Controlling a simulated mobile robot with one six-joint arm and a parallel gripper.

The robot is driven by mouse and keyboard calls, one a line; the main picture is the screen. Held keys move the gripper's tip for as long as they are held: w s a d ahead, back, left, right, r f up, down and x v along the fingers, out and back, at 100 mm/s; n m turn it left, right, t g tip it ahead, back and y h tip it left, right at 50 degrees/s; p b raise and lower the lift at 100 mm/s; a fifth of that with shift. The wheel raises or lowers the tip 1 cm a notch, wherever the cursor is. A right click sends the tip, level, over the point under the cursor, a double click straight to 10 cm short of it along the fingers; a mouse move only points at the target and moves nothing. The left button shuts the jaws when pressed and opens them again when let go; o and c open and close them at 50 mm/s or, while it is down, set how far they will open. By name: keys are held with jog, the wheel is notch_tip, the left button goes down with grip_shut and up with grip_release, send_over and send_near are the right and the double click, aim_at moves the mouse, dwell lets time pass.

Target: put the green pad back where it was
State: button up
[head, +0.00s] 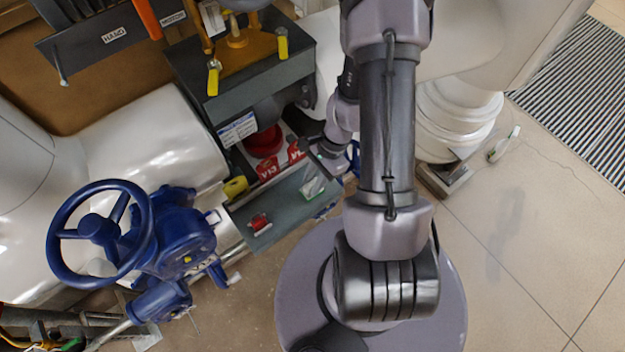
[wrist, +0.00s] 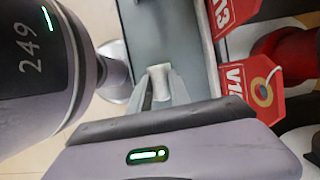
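A small green-edged pale piece, likely the green pad (head: 312,192), shows on the grey shelf (head: 284,212) in the head view. My gripper (wrist: 161,84) reaches down over the shelf beside the red tags. In the wrist view its two fingers stand on either side of a small pale grey piece (wrist: 160,80). I cannot tell whether they press on it or whether it belongs to the pad. In the head view my arm and the gripper's body hide part of that spot.
A red object (head: 259,222) and a yellow one (head: 235,187) are at the shelf's left part. Red tags (wrist: 247,88) and a red valve part (wrist: 296,55) are close to my gripper. A blue handwheel (head: 100,228) stands left. A white-and-green item (head: 504,144) lies on the floor at right.

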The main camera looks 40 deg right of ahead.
jog(key=shift+o, duration=1.3)
